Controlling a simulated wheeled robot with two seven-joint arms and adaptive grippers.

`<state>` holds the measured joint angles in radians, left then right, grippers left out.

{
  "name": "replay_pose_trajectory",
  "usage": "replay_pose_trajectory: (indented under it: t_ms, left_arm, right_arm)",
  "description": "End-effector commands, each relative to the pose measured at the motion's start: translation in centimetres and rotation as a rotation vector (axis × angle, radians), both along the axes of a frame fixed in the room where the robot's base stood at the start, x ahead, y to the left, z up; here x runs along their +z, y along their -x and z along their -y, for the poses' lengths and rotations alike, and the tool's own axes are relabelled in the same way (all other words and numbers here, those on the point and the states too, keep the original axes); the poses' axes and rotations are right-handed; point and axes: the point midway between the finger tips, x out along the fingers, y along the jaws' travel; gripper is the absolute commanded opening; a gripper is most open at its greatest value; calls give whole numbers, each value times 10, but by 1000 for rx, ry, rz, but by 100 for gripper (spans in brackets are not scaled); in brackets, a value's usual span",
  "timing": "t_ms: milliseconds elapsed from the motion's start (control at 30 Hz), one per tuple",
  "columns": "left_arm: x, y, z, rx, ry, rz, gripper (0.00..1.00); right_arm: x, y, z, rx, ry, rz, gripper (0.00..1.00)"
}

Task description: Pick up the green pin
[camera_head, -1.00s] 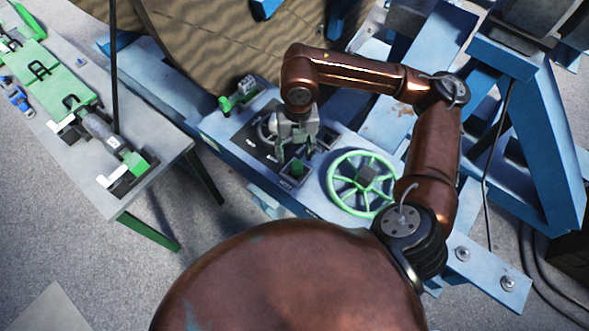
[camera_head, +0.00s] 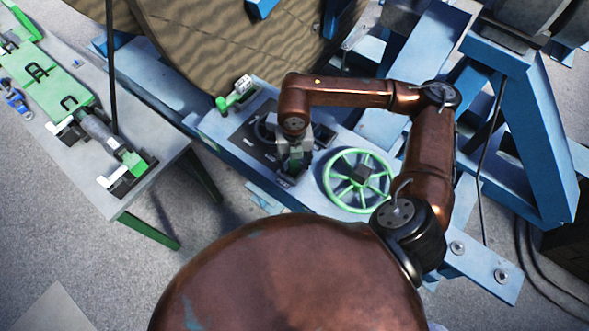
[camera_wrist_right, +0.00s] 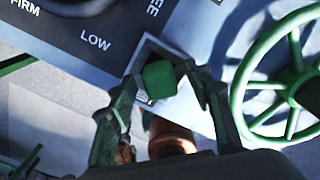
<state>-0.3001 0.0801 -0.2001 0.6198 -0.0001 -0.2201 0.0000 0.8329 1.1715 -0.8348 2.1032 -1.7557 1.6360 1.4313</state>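The green pin (camera_wrist_right: 160,82) has a blocky green top and stands in a light square holder on the blue bench's control panel, beside the word LOW. My right gripper (camera_head: 293,160) is over it, pointing down. In the right wrist view the right gripper's fingers (camera_wrist_right: 162,74) are apart, one on each side of the pin's top. A gap shows at least on the left side; whether the right finger touches cannot be told. In the head view the gripper mostly hides the pin. My left gripper is not in view.
A green handwheel (camera_head: 358,181) lies close to the right of the gripper. A green-and-white lever (camera_head: 235,93) stands at the panel's back left. A large wooden reel (camera_head: 240,40) is behind. A grey table (camera_head: 150,195) with green tools is at left.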

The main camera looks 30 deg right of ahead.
Motion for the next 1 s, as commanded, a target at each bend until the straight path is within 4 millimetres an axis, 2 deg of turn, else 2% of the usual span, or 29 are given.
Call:
replay_pose_trajectory:
  t_ms: [67,667,1000]
  left_arm:
    - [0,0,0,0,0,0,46]
    - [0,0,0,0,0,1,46]
    - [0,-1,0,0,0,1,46]
  right_arm:
    - [0,0,0,0,0,0,41]
    - [1,0,0,0,-1,0,0]
    - [1,0,0,0,-1,2,0]
